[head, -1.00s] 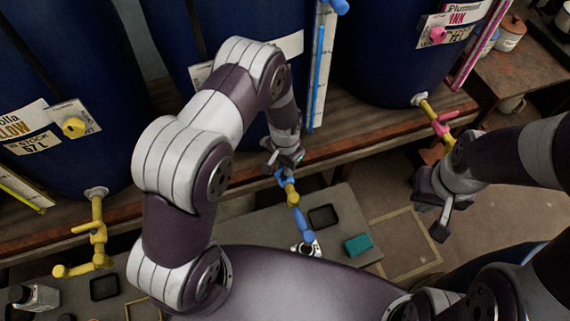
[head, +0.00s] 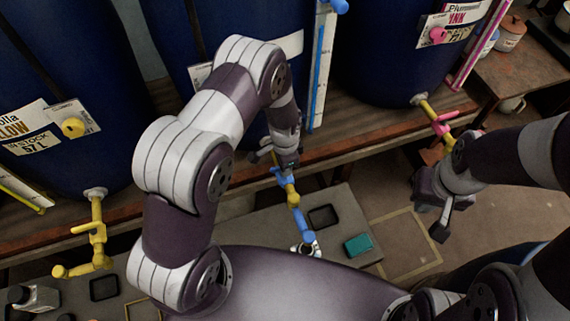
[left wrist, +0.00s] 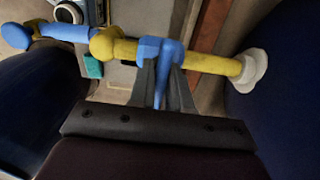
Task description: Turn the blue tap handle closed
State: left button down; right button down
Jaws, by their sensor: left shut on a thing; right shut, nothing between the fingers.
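The blue tap handle (left wrist: 160,47) sits on a yellow pipe (left wrist: 212,64) in the left wrist view, its lever running down across the pipe between my left gripper's fingers (left wrist: 161,88). In the head view the handle (head: 283,177) is partly hidden under my left gripper (head: 278,165), which is shut on it. The tap ends in a blue spout (head: 304,228) beyond a yellow elbow (head: 292,198). My right gripper (head: 433,218) is shut and empty, off to the right below the pink tap.
A yellow tap (head: 97,235) stands at left and a pink-handled tap (head: 441,126) at right, each on a dark blue vat. A small cup (head: 306,249) is below the blue spout. A teal block (head: 358,244) and a black tray (head: 322,216) lie nearby.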

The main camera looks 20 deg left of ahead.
pick_arm(q)
jog(key=shift+w+r, duration=0.1)
jog(key=c, duration=1.1)
grip_release()
notch_tip(320, 180, up, 13)
jog(key=shift+b, duration=0.45)
